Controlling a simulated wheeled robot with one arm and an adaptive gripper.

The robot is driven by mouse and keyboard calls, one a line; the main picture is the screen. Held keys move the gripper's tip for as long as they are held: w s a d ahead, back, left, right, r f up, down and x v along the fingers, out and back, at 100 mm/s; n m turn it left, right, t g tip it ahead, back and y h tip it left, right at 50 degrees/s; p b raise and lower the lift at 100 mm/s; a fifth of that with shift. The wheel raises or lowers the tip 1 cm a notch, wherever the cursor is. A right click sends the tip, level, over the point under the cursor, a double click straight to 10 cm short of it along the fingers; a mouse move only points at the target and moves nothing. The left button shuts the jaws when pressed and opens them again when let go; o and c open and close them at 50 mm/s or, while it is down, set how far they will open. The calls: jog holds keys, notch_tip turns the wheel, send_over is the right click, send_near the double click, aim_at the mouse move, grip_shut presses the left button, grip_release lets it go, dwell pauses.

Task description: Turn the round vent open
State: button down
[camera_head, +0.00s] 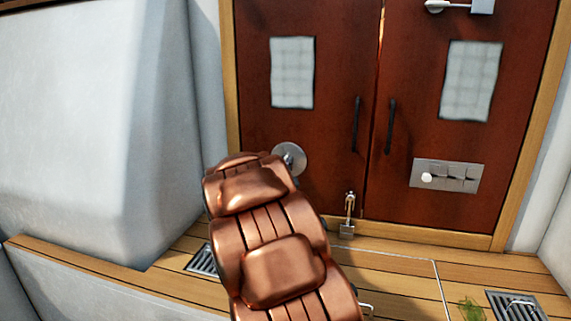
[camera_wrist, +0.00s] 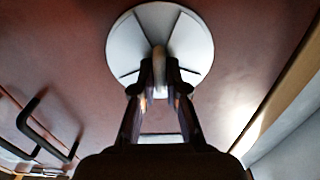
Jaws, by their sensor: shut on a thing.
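The round vent (camera_head: 291,157) is a pale metal disc low on the left red-brown door. My copper-coloured arm covers its left part in the head view. In the wrist view the vent's disc (camera_wrist: 191,50) fills the top middle, with dark radial lines and a raised grip (camera_wrist: 159,62) at its centre. My gripper (camera_wrist: 160,90) is right in front of the disc, its two fingers shut on the raised grip. The gripper is hidden behind my arm in the head view.
Two dark handles (camera_head: 357,124) flank the door gap. A metal switch panel (camera_head: 446,176) is on the right door. A white wall (camera_head: 90,120) stands at left. Floor grates (camera_head: 203,261) lie on the wooden floor.

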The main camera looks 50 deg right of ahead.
jog(key=shift+r+n+p, duration=0.25)
jog(key=shift+n+p, duration=0.25)
jog(key=shift+p, duration=1.5)
jog(key=n+p, duration=0.2)
jog(key=p, duration=0.3)
jog(key=shift+r+n, duration=0.15)
jog(key=shift+n, duration=0.15)
jog(key=n+p, duration=0.2)
jog(key=p, duration=0.3)
jog(key=n+p, duration=0.3)
jog(key=shift+w+f+p, duration=0.1)
jog(key=shift+f+p, duration=0.2)
jog(key=shift+f, duration=0.05)
jog(key=shift+f+n, duration=0.1)
jog(key=shift+n, duration=0.2)
jog(key=c, duration=1.2)
grip_release()
